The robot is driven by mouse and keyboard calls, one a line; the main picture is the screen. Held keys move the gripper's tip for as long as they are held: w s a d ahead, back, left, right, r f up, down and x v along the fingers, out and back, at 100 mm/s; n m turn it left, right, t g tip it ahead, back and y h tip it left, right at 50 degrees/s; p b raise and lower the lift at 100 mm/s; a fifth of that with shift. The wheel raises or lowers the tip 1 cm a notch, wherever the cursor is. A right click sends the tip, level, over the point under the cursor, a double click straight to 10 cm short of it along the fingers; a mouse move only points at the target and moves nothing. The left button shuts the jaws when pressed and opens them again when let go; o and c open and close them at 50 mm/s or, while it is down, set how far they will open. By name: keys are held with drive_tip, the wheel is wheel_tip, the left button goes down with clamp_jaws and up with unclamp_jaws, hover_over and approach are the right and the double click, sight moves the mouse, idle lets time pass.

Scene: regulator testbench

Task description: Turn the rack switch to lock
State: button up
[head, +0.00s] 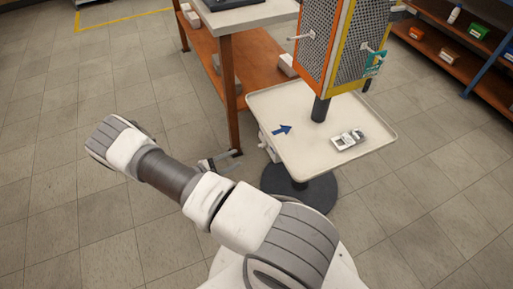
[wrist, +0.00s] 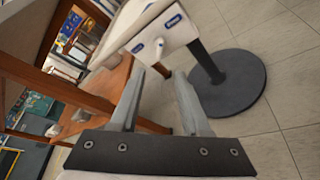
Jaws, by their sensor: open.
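The rack switch is a pale knob or short lever (wrist: 158,46) on the front of a white box (wrist: 143,34) in the wrist view. Blue labels sit on either side of it. The box hangs under the edge of the stand's tray and shows small in the head view (head: 267,148). I cannot read the labels or tell the lever's exact setting. My gripper (wrist: 159,80) is open and empty, its two fingers pointing toward the switch with a gap left between them. In the head view my gripper (head: 218,160) is just left of the stand, partly behind my arm.
The cream tray (head: 290,152) carries a blue arrow (head: 282,130) and a small grey-white device (head: 348,140). Perforated panels (head: 314,45) rise above it. The stand has a round dark base (head: 320,196). A wooden table (head: 231,90) stands close behind-left. Open floor lies at left.

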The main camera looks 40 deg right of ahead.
sight(260, 146)
drive_tip(key=b+x, duration=0.1)
drive_tip(key=x, duration=1.1)
drive_tip(key=shift+d+b, duration=0.2)
drive_tip(key=shift+b, duration=0.1)
clamp_jaws()
